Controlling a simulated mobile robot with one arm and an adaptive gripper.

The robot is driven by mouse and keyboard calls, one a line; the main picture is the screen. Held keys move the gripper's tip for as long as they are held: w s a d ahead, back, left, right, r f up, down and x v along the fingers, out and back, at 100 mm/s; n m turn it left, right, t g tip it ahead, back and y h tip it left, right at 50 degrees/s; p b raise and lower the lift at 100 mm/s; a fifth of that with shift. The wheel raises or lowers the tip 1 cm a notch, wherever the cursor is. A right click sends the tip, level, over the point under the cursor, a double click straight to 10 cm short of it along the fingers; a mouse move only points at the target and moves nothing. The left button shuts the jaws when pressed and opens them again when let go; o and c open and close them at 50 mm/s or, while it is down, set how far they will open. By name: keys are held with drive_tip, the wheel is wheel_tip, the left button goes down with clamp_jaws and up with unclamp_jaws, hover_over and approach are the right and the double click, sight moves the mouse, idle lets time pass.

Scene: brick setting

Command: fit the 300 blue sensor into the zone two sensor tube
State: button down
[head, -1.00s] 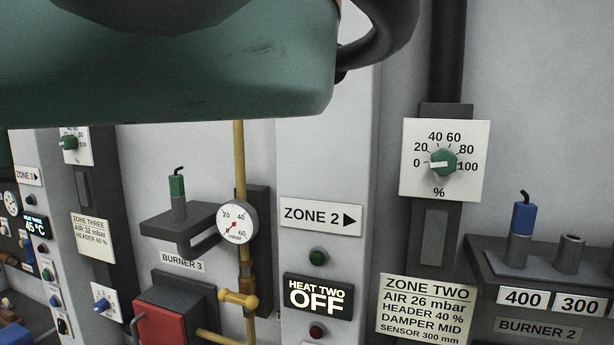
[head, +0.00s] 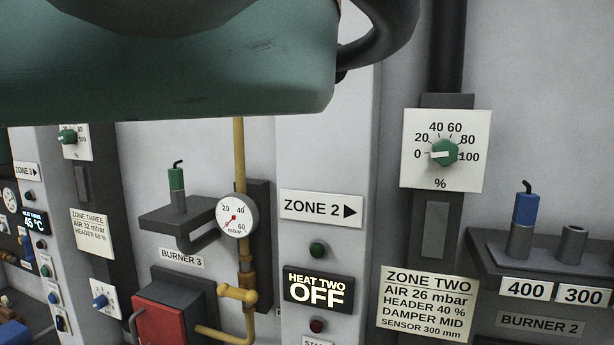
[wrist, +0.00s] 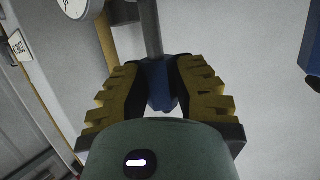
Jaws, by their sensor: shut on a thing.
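In the wrist view my gripper (wrist: 160,97) has its yellow toothed fingers closed on the blue head of a sensor (wrist: 157,75). A grey rod runs from the blue head toward the top of the picture. No number on it can be read. My gripper is outside the head view. There, a rack shelf (head: 484,250) at the right holds a blue sensor (head: 523,215) standing above the 400 label. The grey socket (head: 572,245) above the 300 label is empty. I cannot make out a zone two sensor tube for certain in either view.
The zone two card (head: 428,305) reads SENSOR 300 mm. A green-topped sensor (head: 176,185) stands on the Burner 3 bracket, beside a gauge (head: 237,217) and yellow pipe (head: 239,150). A red box (head: 160,317) sits below. Another blue thing (wrist: 311,40) shows at the wrist view's right edge.

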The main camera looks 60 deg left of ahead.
drive_tip(key=shift+f+b, duration=1.9)
drive_tip(key=shift+f, duration=0.25)
drive_tip(key=c, duration=0.8)
unclamp_jaws()
drive_tip(key=v, duration=0.5)
drive_tip(key=shift+d+r, duration=0.1)
drive_tip(key=shift+v, duration=1.2)
